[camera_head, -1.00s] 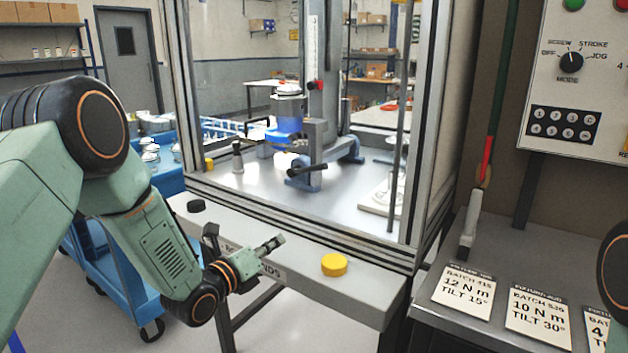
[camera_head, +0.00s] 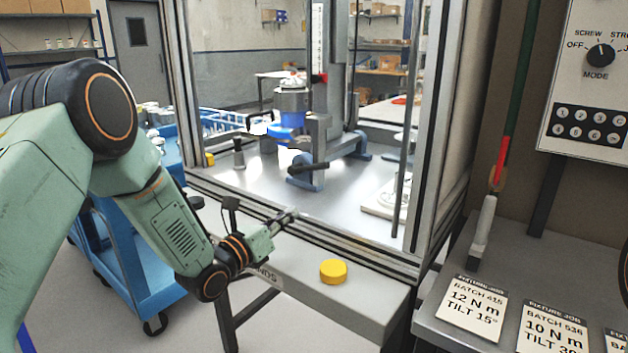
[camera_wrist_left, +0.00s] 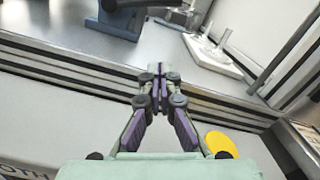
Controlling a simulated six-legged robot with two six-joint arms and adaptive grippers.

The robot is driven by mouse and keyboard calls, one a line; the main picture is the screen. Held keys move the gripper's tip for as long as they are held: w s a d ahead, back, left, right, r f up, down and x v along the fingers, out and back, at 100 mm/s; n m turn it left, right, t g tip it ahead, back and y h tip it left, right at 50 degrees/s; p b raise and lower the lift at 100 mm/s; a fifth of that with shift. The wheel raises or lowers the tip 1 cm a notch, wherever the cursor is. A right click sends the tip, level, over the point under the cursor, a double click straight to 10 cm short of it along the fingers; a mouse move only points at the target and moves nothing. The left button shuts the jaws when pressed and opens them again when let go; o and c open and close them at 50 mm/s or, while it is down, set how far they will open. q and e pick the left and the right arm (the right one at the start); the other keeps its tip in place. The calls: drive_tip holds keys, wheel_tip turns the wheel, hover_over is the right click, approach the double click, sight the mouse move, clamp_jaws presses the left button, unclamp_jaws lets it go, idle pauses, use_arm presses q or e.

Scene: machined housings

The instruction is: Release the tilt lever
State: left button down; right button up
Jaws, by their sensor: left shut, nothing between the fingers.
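A lever with a black handle (camera_head: 309,166) sits low on the front of the fixture inside the framed enclosure; I take it for the tilt lever. The fixture has a blue-grey base (camera_head: 306,182) and carries a grey housing (camera_head: 292,104) with a blue band. In the left wrist view a dark lever-like part (camera_wrist_left: 122,18) shows at the top, cut by the edge. My left gripper (camera_head: 291,214) is shut and empty. It is above the front ledge, near the enclosure's lower rail, apart from the lever. Its closed fingertips show in the left wrist view (camera_wrist_left: 157,70). My right gripper is out of view.
A yellow button (camera_head: 333,271) stands on the grey front ledge (camera_head: 375,297). The enclosure's metal posts (camera_head: 436,130) and bottom rail edge the opening. A white plate (camera_head: 385,205) lies inside at right. Job cards (camera_head: 472,307) lie on the right bench. A blue cart (camera_head: 140,275) is at left.

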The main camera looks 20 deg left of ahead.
sight(314, 208)
use_arm(q)
drive_tip(key=shift+s+d+r, duration=0.1)
drive_tip(key=shift+s+r, duration=0.05)
drive_tip(key=b+x, duration=0.1)
drive_tip(key=x, duration=0.9)
drive_tip(key=shift+b, duration=0.3)
drive_tip(key=shift+w+a+r, duration=0.2)
drive_tip(key=shift+w+r, duration=0.05)
drive_tip(key=shift+r, duration=0.25)
drive_tip(key=shift+w+a+r, duration=0.2)
drive_tip(key=shift+r, duration=0.3)
drive_tip(key=shift+w+a+r, duration=0.1)
drive_tip(key=shift+a+r, duration=0.05)
drive_tip(key=shift+r, duration=0.65)
drive_tip(key=shift+w+f, duration=0.1)
